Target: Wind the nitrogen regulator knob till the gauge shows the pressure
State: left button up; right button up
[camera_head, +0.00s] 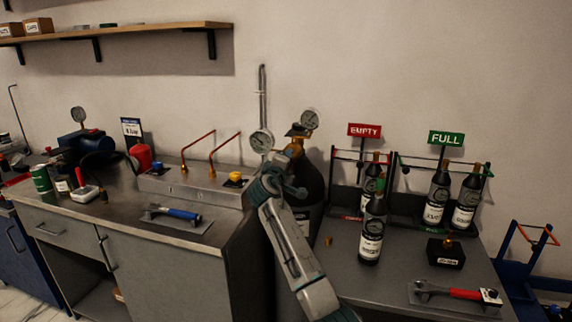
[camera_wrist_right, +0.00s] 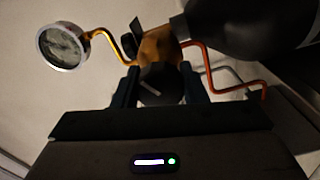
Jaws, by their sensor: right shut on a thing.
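My right gripper (camera_head: 276,178) is at the regulator on the dark gas cylinder (camera_head: 312,185). In the right wrist view, its two fingers (camera_wrist_right: 160,92) sit on either side of the dark round regulator knob (camera_wrist_right: 163,82), shut on it. A pale mark on the knob is tilted. The brass regulator body (camera_wrist_right: 158,46) is just beyond the knob. A round gauge (camera_wrist_right: 63,46) on a brass pipe is at the upper left; its dial is too dim to read. In the head view, gauges show left (camera_head: 261,141) and right (camera_head: 309,119) of the regulator. My left gripper is out of view.
A small sign (camera_head: 131,127) stands on the left bench (camera_head: 120,215); its figure is hard to read. Copper pipes (camera_head: 198,145) rise behind a blue-handled tool (camera_head: 180,213). Dark bottles (camera_head: 372,230) stand on the right table (camera_head: 385,285), with a red-handled wrench (camera_head: 460,292).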

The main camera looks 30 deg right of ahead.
jog(key=shift+f, duration=0.2)
jog(key=o, duration=1)
jog(key=shift+r, duration=0.1)
jog(key=shift+c, duration=0.2)
jog(key=shift+s+a, duration=0.1)
jog(key=shift+a, duration=0.1)
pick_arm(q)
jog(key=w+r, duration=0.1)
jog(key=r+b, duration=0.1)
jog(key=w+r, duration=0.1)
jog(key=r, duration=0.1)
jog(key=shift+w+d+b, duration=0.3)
pick_arm(e)
jog(key=v, duration=1)
jog(key=shift+a, duration=0.15)
